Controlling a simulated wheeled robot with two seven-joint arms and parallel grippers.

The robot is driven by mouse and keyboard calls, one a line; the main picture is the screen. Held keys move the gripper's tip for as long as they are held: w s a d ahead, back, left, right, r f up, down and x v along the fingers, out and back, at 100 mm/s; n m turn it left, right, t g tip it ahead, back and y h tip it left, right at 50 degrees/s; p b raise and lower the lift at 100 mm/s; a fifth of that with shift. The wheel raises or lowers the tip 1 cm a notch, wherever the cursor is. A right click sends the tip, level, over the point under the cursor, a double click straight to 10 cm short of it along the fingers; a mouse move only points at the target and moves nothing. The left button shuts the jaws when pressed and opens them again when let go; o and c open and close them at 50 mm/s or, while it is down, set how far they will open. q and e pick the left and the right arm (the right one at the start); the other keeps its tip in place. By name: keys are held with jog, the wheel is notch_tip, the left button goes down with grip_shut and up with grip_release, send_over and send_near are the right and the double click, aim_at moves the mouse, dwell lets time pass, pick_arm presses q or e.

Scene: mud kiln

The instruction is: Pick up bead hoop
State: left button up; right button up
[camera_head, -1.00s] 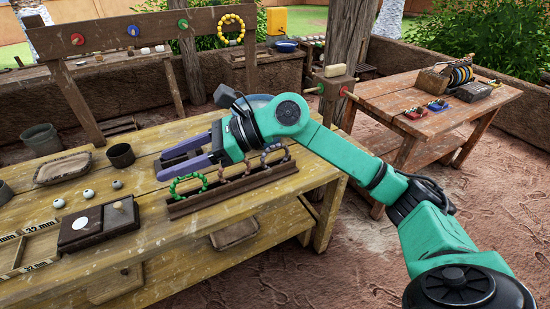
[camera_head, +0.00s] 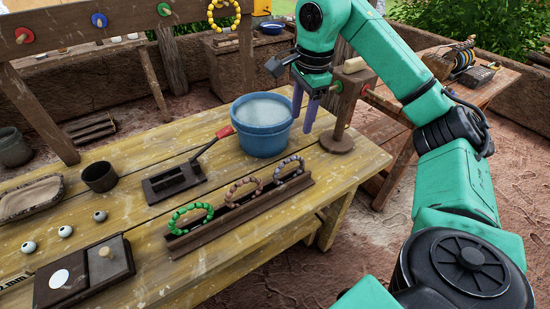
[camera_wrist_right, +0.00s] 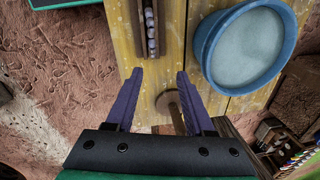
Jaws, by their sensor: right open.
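Three bead hoops stand in a dark wooden rack (camera_head: 235,221) on the yellow table: a green hoop (camera_head: 190,210), a brownish hoop (camera_head: 243,183) and a grey hoop (camera_head: 289,163). My right gripper (camera_head: 303,115) is open and empty, fingers pointing down, beside the blue bucket and beyond the grey hoop. In the right wrist view, the open fingers (camera_wrist_right: 160,74) lie below the rack end (camera_wrist_right: 140,20), where greyish beads show. My left gripper is not in view.
The blue bucket (camera_head: 262,138) of liquid stands close to my right gripper. A wooden stand (camera_head: 337,142) stands at the table's right end. A dark tool with a red handle (camera_head: 174,182) lies behind the rack. The table in front of the rack is clear.

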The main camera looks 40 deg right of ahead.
notch_tip(320, 180, down, 2)
jog(key=b, duration=0.1)
send_over(298, 158)
jog(key=f, duration=0.5)
jog(key=shift+s+d+f, duration=0.1)
jog(key=shift+s+d, duration=0.15)
jog(key=shift+d, duration=0.05)
jog(key=f, duration=0.4)
jog(key=w+f, duration=0.1)
jog(key=f, duration=0.1)
jog(key=shift+f+p, duration=0.25)
jog(key=shift+p, duration=0.1)
jog(key=shift+w, duration=0.1)
jog(key=c, duration=0.8)
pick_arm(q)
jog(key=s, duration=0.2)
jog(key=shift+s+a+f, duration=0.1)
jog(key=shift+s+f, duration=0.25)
pick_arm(e)
grip_shut()
